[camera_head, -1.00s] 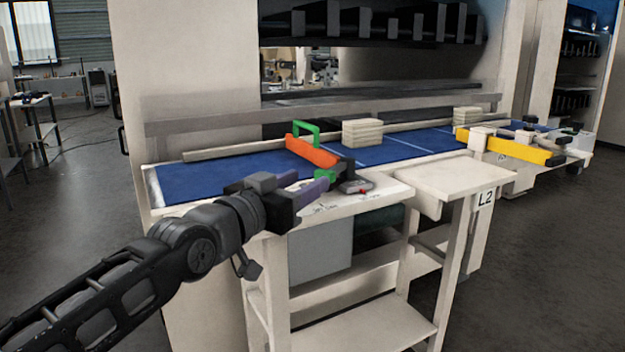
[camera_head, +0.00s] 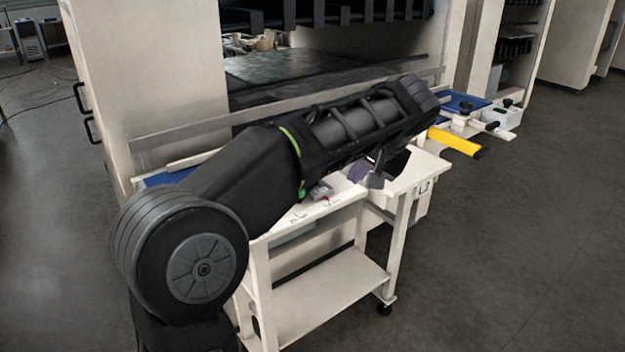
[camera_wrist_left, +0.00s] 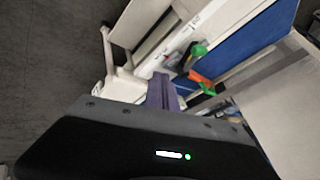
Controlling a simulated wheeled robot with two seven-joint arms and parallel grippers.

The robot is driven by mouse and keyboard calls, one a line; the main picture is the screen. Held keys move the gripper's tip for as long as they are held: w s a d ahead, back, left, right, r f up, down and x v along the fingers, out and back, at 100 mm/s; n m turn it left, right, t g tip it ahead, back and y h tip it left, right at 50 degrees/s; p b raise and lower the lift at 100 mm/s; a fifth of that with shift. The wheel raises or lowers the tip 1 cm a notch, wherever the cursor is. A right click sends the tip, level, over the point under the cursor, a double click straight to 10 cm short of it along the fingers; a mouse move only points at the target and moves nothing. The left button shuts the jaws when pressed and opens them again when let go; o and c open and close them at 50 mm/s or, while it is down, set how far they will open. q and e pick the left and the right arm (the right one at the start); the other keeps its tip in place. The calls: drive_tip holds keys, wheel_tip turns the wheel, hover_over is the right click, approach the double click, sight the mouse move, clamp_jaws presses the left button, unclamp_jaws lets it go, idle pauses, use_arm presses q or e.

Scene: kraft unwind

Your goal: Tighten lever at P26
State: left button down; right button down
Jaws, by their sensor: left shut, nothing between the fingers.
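My left gripper (camera_head: 360,171) shows as purple fingers just beyond my left arm, above the pale bench top (camera_head: 325,207). In the left wrist view its purple fingers (camera_wrist_left: 162,92) are shut with nothing between them. In the head view my arm hides most of this clamp; only a bit of green (camera_head: 302,193) shows. No P26 label is readable. My right gripper is out of view.
A blue surface (camera_wrist_left: 255,45) lies beside the clamp in the left wrist view. A side shelf marked L2 (camera_head: 424,187) adjoins the bench. A yellow bar (camera_head: 455,142) juts out farther right. The floor (camera_head: 520,250) at right is clear.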

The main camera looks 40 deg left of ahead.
use_arm(q)
drive_tip(key=shift+s+a+f+n+g+y, duration=0.15)
drive_tip(key=shift+s+a+n+g, duration=0.2)
drive_tip(key=shift+s, duration=0.2)
drive_tip(key=shift+s+a+r+n+g+y, duration=0.15)
drive_tip(key=shift+s+a+n+g, duration=0.1)
drive_tip(key=shift+s+n, duration=0.25)
drive_tip(key=shift+s+f, duration=0.1)
drive_tip(key=a+f+p, duration=0.1)
drive_tip(key=a+f, duration=0.1)
drive_tip(key=a, duration=0.1)
drive_tip(key=w+a+f, duration=0.1)
drive_tip(key=a+f, duration=0.2)
drive_tip(key=w+a+f+p, duration=0.1)
drive_tip(key=a+f, duration=0.2)
drive_tip(key=shift+a+p, duration=0.15)
drive_tip(key=shift+p, duration=0.2)
drive_tip(key=shift+s+a, duration=0.1)
